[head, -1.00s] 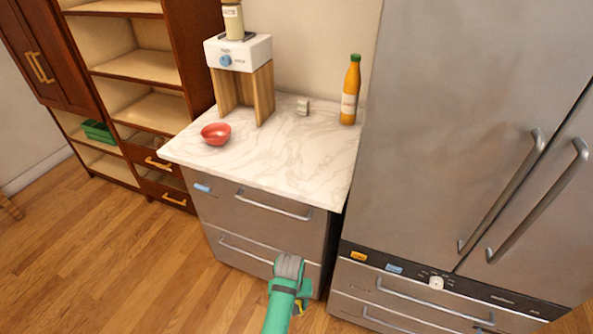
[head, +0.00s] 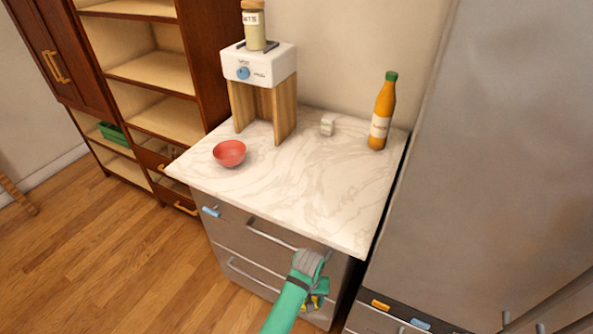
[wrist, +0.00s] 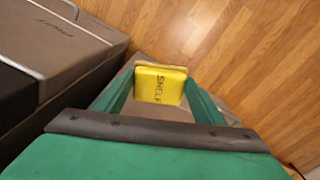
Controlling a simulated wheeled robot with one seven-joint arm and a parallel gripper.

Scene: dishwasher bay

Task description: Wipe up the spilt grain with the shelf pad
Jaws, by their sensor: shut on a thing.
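In the head view a sliver of the yellow pad (head: 310,302) shows beside my gripper, low in front of the drawer unit. The wrist view shows wooden floor beyond the pad, and the pad seems clear of any surface. I cannot make out spilt grain in either view.
Open wooden shelves (head: 150,68) stand left; a steel fridge (head: 480,150) right. Floor (head: 130,260) at left is clear.

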